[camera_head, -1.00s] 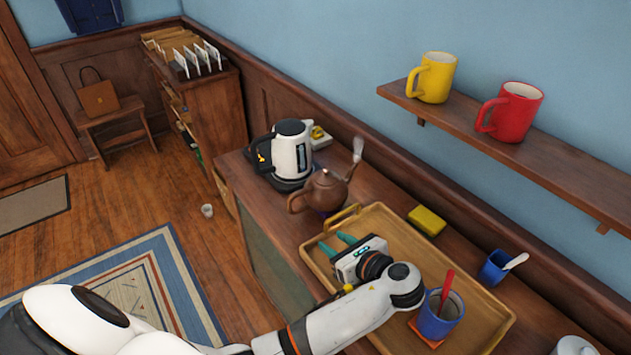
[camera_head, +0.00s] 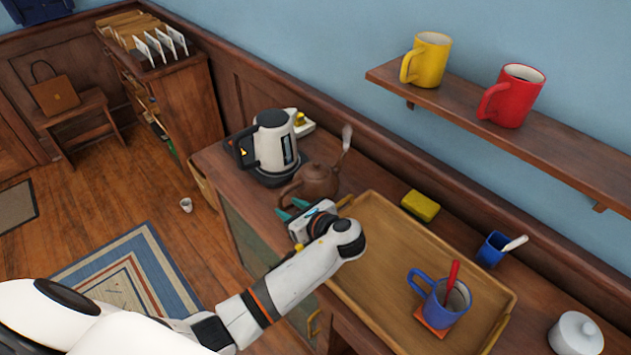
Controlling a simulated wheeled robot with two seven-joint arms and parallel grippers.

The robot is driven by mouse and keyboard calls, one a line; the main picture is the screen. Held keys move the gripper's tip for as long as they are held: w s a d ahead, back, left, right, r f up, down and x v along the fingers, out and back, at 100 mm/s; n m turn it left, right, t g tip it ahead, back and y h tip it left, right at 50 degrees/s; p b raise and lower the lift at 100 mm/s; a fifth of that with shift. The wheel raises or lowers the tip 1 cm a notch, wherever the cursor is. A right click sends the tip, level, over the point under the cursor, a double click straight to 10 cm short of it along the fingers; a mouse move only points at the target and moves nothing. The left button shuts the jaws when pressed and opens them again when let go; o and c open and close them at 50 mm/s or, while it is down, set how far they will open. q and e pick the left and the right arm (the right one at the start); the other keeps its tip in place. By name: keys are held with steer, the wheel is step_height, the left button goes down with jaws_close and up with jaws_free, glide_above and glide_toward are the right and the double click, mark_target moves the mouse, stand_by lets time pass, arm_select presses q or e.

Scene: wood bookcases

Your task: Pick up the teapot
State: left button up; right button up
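The brown teapot (camera_head: 318,181) stands on the wooden cabinet top, just beyond the far left end of the tray. Its spout points up to the right and its curved handle is on the left. My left gripper (camera_head: 290,208) is beside the teapot's handle, on the near side, with its two teal fingertips apart. Whether the fingers touch the handle is hard to tell. The gripper body hides the near lower part of the teapot. My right gripper is not in view.
A white kettle (camera_head: 274,143) stands close behind the teapot. The wooden tray (camera_head: 385,235) holds a blue mug (camera_head: 440,300) on an orange coaster. A yellow sponge (camera_head: 420,206) and small blue cup (camera_head: 492,248) lie along the wall. A shelf (camera_head: 500,135) with two mugs overhangs.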

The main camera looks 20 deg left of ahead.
mark_target(282, 205)
arm_select(q)
steer(key=x, duration=0.3)
steer(key=shift+s+a+p, duration=0.15)
steer(key=shift+a+p, duration=0.15)
steer(key=shift+a, duration=0.15)
steer(key=shift+a+f, duration=0.2)
steer(key=shift+a, duration=0.1)
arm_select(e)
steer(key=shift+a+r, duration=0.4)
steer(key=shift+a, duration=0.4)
arm_select(q)
steer(key=shift+c, duration=0.2)
jaws_close()
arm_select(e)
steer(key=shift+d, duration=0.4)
arm_select(q)
steer(key=shift+w+r, duration=0.2)
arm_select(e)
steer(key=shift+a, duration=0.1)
